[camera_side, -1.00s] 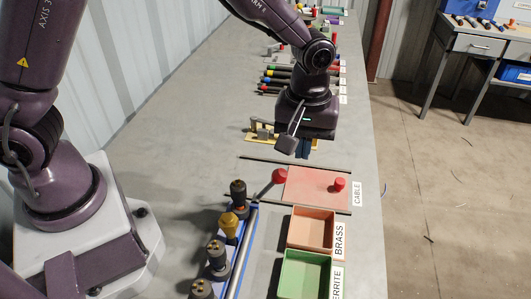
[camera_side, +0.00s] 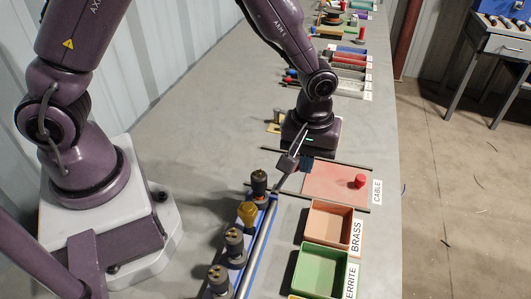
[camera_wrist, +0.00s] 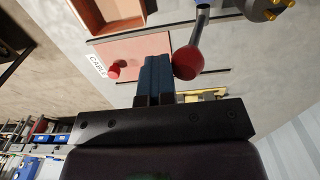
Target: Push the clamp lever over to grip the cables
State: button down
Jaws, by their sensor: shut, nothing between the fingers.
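The clamp lever shows in the wrist view as a metal rod (camera_wrist: 202,22) ending in a red ball (camera_wrist: 187,63). My gripper (camera_wrist: 158,68) has its blue fingers shut together, beside the ball, touching it or very close. In the side view my gripper (camera_side: 305,166) is low near the far end of the clamp's blue rail and metal bar (camera_side: 262,236); the red ball is hidden behind it. Several upright cable ends with round heads stand along the rail, among them a dark one (camera_side: 259,182) and a yellow one (camera_side: 247,213).
A pink CABLE board (camera_side: 325,190) with a red knob (camera_side: 360,181) lies right of my gripper. An orange BRASS tray (camera_side: 330,242) and a green FERRITE tray (camera_side: 318,285) stand nearer. A wooden fixture (camera_side: 273,127) is behind.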

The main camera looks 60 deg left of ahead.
jog(key=s+a, duration=0.2)
jog(key=shift+s+a+r, duration=0.2)
jog(key=shift+s+a, duration=0.15)
jog(key=shift+s+a+f, duration=0.3)
jog(key=shift+s+a, duration=0.5)
jog(key=shift+s+a+f, duration=0.3)
jog(key=shift+s+a, duration=0.45)
notch_tip(320, 180, up, 6)
jog(key=shift+w+d, duration=0.45)
